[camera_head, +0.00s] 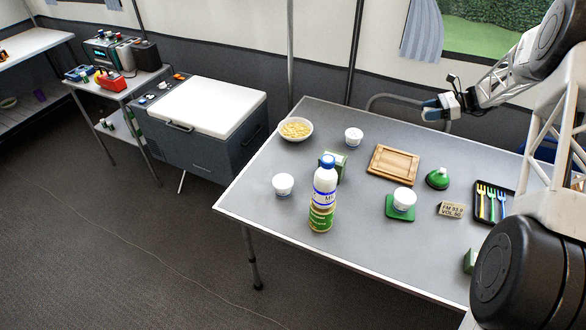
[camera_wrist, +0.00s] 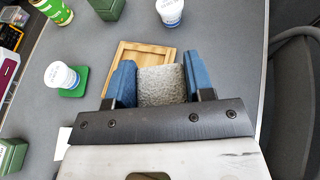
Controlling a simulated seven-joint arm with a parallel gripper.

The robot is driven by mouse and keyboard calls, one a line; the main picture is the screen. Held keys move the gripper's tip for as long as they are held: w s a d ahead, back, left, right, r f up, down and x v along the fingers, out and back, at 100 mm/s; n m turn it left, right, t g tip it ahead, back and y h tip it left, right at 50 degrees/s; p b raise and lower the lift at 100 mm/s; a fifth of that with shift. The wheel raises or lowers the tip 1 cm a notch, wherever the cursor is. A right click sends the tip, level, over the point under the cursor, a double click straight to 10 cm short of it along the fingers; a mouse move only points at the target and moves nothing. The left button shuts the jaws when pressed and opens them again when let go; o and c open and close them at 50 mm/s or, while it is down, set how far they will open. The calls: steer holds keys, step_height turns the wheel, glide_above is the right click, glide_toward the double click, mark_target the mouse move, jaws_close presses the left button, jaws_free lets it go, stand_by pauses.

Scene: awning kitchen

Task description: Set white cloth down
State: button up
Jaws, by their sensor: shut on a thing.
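The white cloth (camera_wrist: 161,88) looks like a light grey, rough-textured folded piece in the wrist view. My gripper (camera_wrist: 157,70) is shut on it, with one blue finger against each side. In the head view my gripper (camera_head: 436,107) is raised near the table's far edge, at the right. The cloth is too small there to make out clearly. In the wrist view the cloth's far end overlaps the near part of the wooden tray (camera_wrist: 139,54). The tray also shows in the head view (camera_head: 393,165), empty on the table.
A chair (camera_head: 385,98) stands behind. The table's left front is clear.

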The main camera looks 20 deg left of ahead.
steer(key=s+a+f+n+g+h, duration=0.2)
steer(key=s+a+n+g+h, duration=0.1)
steer(key=s+a+n+h, duration=0.7)
steer(key=s+a+f+n+g+h, duration=0.2)
steer(key=s+a+n+g+h, duration=0.2)
steer(key=s+a+n+h, duration=0.6)
steer(key=s+a+r+n+t+h, duration=0.1)
steer(key=s+a+r+n+t, duration=0.2)
steer(key=a+n+t, duration=0.4)
steer(key=s+a+r+n+t+h, duration=0.1)
steer(key=s+a+r+n+t, duration=0.15)
steer(key=a+n+t, duration=0.4)
steer(key=s+a+r+n+t, duration=0.3)
steer(key=a+n+t, duration=0.3)
steer(key=n+t, duration=0.2)
step_height(320, 180, down, 11)
steer(key=shift+w, duration=0.25)
steer(key=shift+f+g, duration=0.1)
steer(key=shift+g, duration=0.15)
steer(key=shift+f, duration=3)
steer(key=shift+f, duration=0.1)
